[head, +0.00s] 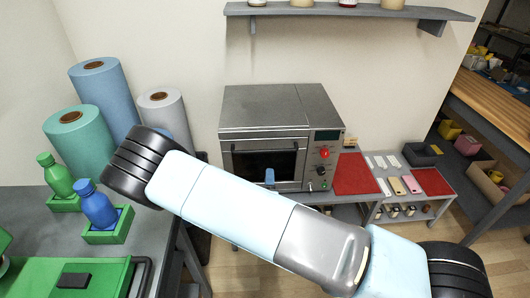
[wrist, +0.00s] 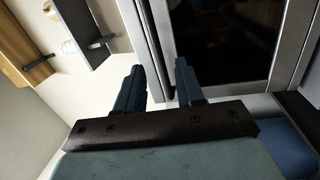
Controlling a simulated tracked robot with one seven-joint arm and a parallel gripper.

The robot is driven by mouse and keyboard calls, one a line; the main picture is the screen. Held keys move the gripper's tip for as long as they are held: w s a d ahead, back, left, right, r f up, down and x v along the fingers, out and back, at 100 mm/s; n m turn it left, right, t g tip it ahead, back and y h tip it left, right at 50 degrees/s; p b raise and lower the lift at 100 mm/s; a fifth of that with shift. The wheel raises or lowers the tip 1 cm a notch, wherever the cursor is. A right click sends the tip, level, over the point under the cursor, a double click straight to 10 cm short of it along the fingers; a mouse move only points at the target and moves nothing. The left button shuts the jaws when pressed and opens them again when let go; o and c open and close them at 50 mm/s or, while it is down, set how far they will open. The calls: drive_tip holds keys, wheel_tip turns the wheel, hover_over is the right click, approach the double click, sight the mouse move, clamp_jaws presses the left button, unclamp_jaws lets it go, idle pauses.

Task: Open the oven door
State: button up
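The oven (head: 280,108) is a grey metal box against the back wall. Its door (head: 262,162) has a dark window and looks shut, flush with the front. My arm crosses in front and hides the oven's lower left. One blue finger of my gripper (head: 270,177) shows before the lower door. In the wrist view, my gripper (wrist: 158,66) is open, its two blue fingers apart. A silver bar or frame edge shows between them, beside the oven door's dark window (wrist: 225,35). I cannot tell whether the fingers touch it. Nothing is gripped.
A red knob (head: 324,154) sits on the oven's right panel. Right of it, a low table holds a red mat (head: 355,175). Blue and green bottles (head: 96,208) stand on the left bench, with large rolls (head: 100,88) behind. A wall shelf (head: 350,13) is above.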

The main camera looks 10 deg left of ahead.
sight(265, 152)
drive_tip(key=shift+n+y, duration=0.6)
drive_tip(key=shift+n, duration=0.1)
drive_tip(key=x, duration=1.3)
drive_tip(key=shift+s+a+r, duration=0.15)
drive_tip(key=shift+a+r, duration=0.1)
drive_tip(key=shift+a, duration=0.15)
clamp_jaws()
drive_tip(key=shift+s+f, duration=0.1)
